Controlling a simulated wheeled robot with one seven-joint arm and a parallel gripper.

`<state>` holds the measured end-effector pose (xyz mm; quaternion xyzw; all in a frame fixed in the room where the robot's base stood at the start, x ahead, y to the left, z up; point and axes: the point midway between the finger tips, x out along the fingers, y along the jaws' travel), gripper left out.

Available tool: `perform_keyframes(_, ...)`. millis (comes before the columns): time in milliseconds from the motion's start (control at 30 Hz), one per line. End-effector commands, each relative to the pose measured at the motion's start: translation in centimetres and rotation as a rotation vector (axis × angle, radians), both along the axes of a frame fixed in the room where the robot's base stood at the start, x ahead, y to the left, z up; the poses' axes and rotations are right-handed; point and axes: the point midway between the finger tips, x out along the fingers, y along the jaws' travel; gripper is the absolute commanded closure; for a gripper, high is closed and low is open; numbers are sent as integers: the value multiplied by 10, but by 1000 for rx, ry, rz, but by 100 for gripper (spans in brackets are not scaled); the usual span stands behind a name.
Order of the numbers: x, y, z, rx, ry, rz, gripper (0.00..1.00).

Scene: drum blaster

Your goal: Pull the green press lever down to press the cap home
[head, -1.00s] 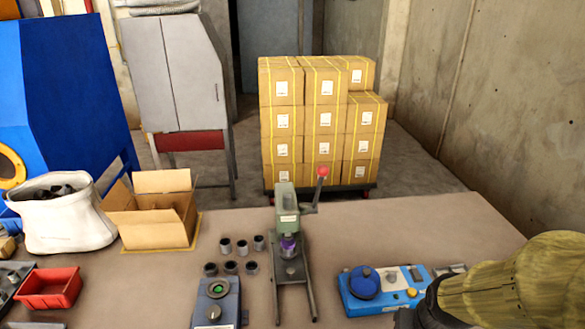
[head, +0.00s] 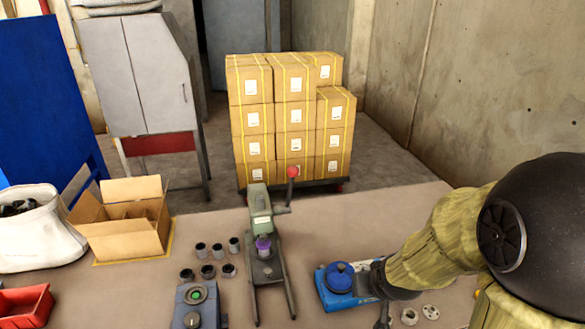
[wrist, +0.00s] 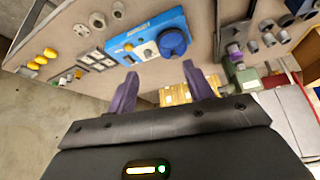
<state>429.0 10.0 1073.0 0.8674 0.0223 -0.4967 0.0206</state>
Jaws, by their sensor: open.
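The green press (head: 260,208) stands upright on the bench, left of my arm. Its lever (head: 283,209) sticks out to the right and rises to a red knob (head: 292,172). A purple-topped piece (head: 263,244) sits under the press head; I cannot tell how far its cap is seated. In the wrist view the press (wrist: 243,76) is at the right, beyond my fingers. My gripper (wrist: 160,78) is open and empty, its two purple fingers spread. It is apart from the lever, over the right part of the bench; in the head view its fingers are mostly hidden.
A blue device with a round blue knob (head: 339,274) lies between the press and my arm. Several dark cups (head: 216,251) and a grey-blue box with a green button (head: 195,294) are left of the press. An open carton (head: 123,222) and red bin (head: 24,304) are farther left.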

Motion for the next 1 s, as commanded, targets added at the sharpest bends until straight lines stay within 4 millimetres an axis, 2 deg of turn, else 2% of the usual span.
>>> perform_keyframes(100,39,13,14,22,-150,43,48)
perform_keyframes(200,66,26,26,54,-279,82,48)
perform_keyframes(300,90,43,39,99,-407,123,48)
perform_keyframes(500,123,78,70,227,-652,202,48)
perform_keyframes(733,134,110,104,401,-884,270,48)
perform_keyframes(1000,134,118,113,460,-958,286,48)
